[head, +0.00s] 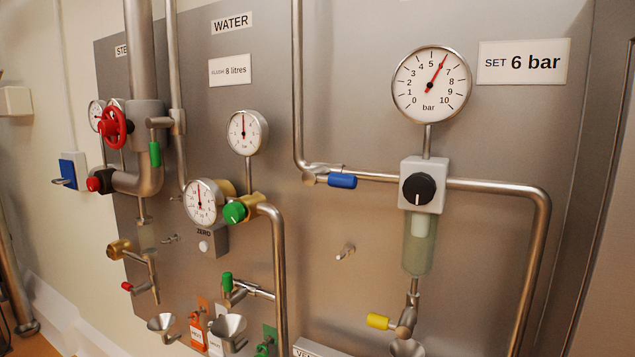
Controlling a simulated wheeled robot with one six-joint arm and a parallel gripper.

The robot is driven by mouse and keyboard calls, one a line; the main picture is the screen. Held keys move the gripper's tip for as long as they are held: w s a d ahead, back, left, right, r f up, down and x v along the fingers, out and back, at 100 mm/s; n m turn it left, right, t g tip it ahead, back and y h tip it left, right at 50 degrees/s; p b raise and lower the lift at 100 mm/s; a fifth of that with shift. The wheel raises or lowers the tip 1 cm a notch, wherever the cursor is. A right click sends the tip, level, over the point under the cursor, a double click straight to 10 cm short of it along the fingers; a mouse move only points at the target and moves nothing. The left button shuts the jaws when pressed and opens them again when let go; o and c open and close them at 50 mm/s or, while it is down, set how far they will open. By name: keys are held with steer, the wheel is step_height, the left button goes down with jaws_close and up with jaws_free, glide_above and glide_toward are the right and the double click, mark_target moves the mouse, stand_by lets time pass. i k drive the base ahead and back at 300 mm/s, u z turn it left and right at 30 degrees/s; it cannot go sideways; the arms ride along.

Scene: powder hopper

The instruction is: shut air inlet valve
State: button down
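A lever valve with a blue handle (343,181) sits on the steel air pipe (298,90), left of the pressure regulator. I take it for the air inlet valve, though no label on it shows. Its handle points right, roughly along the horizontal pipe and just in front of it. The regulator has a black knob (419,189) on a pale block, with a clear bowl (419,245) below. The large bar gauge (431,84) above it has its red needle near 6. My gripper is not in view.
A yellow-handled valve (378,321) sits under the bowl. A peg (346,251) sticks out of the panel. Left are a green knob (234,212), a red handwheel (113,127) and small gauges. A steel pipe (541,250) runs down at right. The space before the blue handle looks clear.

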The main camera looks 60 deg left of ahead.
mark_target(319, 173)
steer(key=u, duration=2)
